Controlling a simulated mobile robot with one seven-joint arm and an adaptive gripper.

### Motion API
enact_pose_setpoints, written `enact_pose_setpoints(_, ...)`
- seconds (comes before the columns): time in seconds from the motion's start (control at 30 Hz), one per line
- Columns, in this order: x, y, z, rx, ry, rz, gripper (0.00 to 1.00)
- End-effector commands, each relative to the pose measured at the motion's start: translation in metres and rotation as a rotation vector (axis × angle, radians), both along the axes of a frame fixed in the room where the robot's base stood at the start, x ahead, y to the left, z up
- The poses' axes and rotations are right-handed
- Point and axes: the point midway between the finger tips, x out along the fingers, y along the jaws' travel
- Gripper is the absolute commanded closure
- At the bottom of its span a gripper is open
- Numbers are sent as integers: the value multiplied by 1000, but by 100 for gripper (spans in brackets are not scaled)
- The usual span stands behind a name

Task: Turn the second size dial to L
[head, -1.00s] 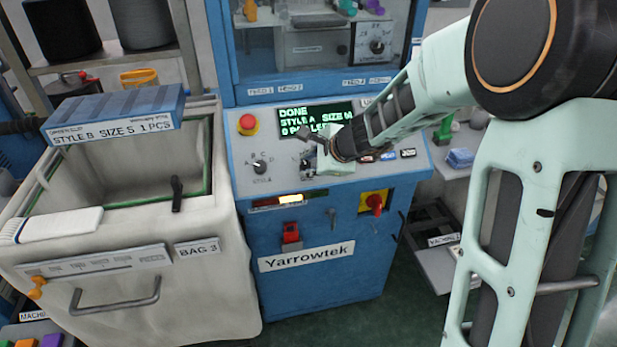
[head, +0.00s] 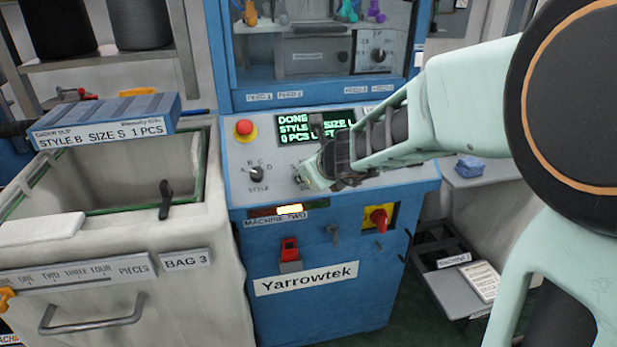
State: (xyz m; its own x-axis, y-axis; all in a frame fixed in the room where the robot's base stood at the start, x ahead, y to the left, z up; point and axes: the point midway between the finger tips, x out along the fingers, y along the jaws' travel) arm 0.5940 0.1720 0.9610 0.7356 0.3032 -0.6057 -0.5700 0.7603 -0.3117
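The blue machine labelled MACHINE TWO (head: 272,221) has a sloped grey panel (head: 232,180). A dark style dial (head: 257,174), with letters around it, is on the panel's left. My gripper (head: 308,178) is right of it, low over the panel where the size dial would be. The gripper covers that dial, so its pointer and marks cannot be read. Whether the fingers touch or hold it cannot be told. The screen (head: 293,128) above shows DONE, STYLE, SIZE and 0 PCS; the size letter looks like L but is partly blocked.
A red stop button (head: 244,128) is at the panel's upper left. A red rotary switch (head: 379,217) on yellow and a red latch (head: 289,250) are on the front. The BAG 3 bin (head: 215,285) stands close on the left, with a blue-topped order slip box (head: 105,112).

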Motion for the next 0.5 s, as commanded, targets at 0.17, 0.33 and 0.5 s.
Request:
enact_pose_setpoints(0.17, -1, 1, -1, 51, 15, -67, 100)
enact_pose_setpoints(0.33, -1, 1, -1, 80, 23, -106, 100)
enact_pose_setpoints(0.5, -1, 0, 0, 91, 26, -122, 100)
